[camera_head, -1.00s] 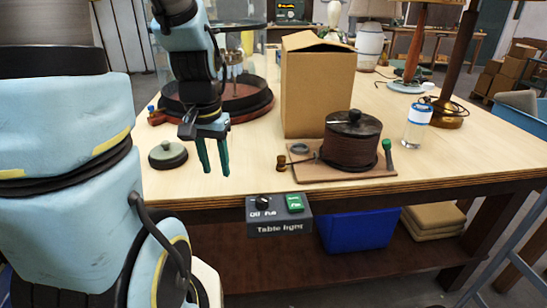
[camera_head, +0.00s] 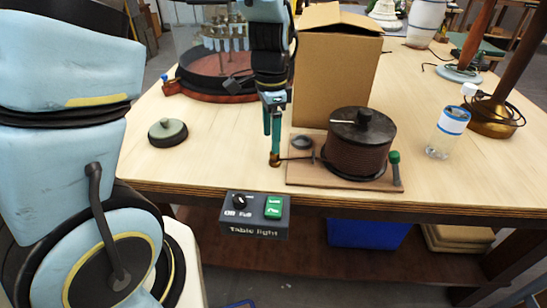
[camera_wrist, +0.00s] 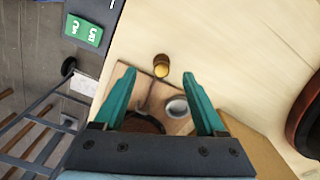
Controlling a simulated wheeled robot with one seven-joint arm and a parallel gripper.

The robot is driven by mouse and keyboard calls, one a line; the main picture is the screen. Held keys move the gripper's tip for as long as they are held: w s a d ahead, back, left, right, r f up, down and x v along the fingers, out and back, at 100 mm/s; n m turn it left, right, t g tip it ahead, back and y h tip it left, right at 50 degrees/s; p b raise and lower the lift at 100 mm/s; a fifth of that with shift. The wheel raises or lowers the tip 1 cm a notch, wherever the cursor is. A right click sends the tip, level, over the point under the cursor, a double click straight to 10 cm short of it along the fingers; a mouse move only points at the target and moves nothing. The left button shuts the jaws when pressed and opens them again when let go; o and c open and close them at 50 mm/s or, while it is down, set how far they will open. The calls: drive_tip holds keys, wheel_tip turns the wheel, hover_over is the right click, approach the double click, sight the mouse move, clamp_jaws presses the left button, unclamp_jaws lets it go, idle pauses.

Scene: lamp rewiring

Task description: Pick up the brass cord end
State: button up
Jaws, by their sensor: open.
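The brass cord end (camera_head: 274,160) is a small brass-coloured piece at the left edge of a wooden board, with a dark cord running right from it. In the wrist view the cord end (camera_wrist: 161,66) shows between and slightly beyond my fingertips. My gripper (camera_head: 272,145) points down with its teal fingers just above or beside the cord end in the head view. In the wrist view my gripper (camera_wrist: 159,75) is open, its fingers wide apart, nothing between them in contact. Whether a fingertip touches the cord end I cannot tell.
The dark cord spool (camera_head: 357,143) stands on the board (camera_head: 300,174), with a grey ring (camera_head: 301,142) and a green-topped peg (camera_head: 395,160) beside it. A cardboard box (camera_head: 335,80) stands behind. The table light switch box (camera_head: 255,215) hangs at the front edge. Table left of my gripper is mostly clear.

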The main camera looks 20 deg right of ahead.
sight(275, 158)
drive_tip(key=shift+w+d+f+p, duration=0.15)
drive_tip(key=shift+f+p, duration=0.15)
drive_tip(key=shift+f, duration=0.75)
drive_tip(key=shift+d+f+p, duration=0.15)
drive_tip(key=shift+f+p, duration=0.15)
drive_tip(key=shift+f, duration=0.75)
drive_tip(key=shift+w+d+f+p, duration=0.15)
drive_tip(key=shift+f+p, duration=0.15)
drive_tip(key=shift+f, duration=0.75)
drive_tip(key=shift+s, duration=0.1)
clamp_jaws()
